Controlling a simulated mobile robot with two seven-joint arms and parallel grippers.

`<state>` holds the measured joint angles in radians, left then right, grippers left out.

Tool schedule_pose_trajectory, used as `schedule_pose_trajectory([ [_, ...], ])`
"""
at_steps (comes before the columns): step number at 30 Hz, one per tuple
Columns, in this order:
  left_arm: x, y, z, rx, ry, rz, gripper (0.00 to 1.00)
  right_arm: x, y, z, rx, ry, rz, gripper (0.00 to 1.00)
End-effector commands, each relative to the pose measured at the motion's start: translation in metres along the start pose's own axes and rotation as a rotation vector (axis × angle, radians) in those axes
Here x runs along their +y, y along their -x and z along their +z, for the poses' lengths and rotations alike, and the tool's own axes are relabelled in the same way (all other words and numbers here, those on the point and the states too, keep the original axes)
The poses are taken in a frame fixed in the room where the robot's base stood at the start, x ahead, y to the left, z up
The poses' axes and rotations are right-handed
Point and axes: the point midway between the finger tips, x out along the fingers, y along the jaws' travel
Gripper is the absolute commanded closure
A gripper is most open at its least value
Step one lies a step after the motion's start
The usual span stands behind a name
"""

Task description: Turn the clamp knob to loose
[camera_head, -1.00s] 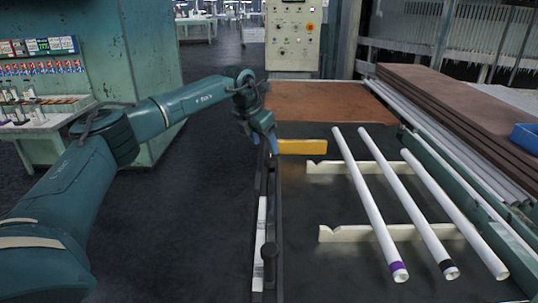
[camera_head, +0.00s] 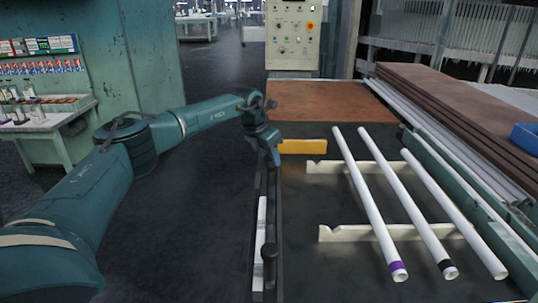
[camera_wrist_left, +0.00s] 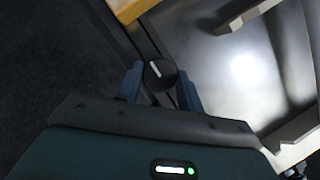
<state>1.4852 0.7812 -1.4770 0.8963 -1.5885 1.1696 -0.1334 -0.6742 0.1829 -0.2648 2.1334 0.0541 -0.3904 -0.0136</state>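The clamp knob (camera_wrist_left: 160,74) is a round black knob with a white pointer line, in the left wrist view, on a dark rail. My left gripper (camera_wrist_left: 159,82) is open there, with one blue finger on each side of the knob. A gap shows between the left finger and the knob; whether the right finger touches it I cannot tell. In the head view my left gripper (camera_head: 272,152) points down at the far part of the dark rail (camera_head: 279,220), beside a yellow block (camera_head: 303,147), and hides the knob. My right gripper is in neither view.
Three white tubes (camera_head: 369,200) lie on cream notched supports (camera_head: 345,233) to the right of the rail. Brown boards (camera_head: 440,100) and a blue bin (camera_head: 525,137) are at the right.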

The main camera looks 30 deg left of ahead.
Motion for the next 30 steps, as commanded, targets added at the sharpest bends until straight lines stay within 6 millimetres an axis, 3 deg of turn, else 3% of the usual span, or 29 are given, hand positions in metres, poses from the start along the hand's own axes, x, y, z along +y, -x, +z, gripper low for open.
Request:
schedule_pose_trajectory([
  [8, 0.0, 0.0, 0.0, 0.0, 0.0, 0.0, 0.85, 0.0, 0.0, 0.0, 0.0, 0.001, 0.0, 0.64],
  [20, -0.001, 0.002, 0.001, 0.001, 0.076, 0.032, 0.85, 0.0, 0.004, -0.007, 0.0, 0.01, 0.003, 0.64],
  [30, -0.003, 0.002, 0.002, 0.0, 0.325, 0.135, 0.85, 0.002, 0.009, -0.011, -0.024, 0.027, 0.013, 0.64],
])
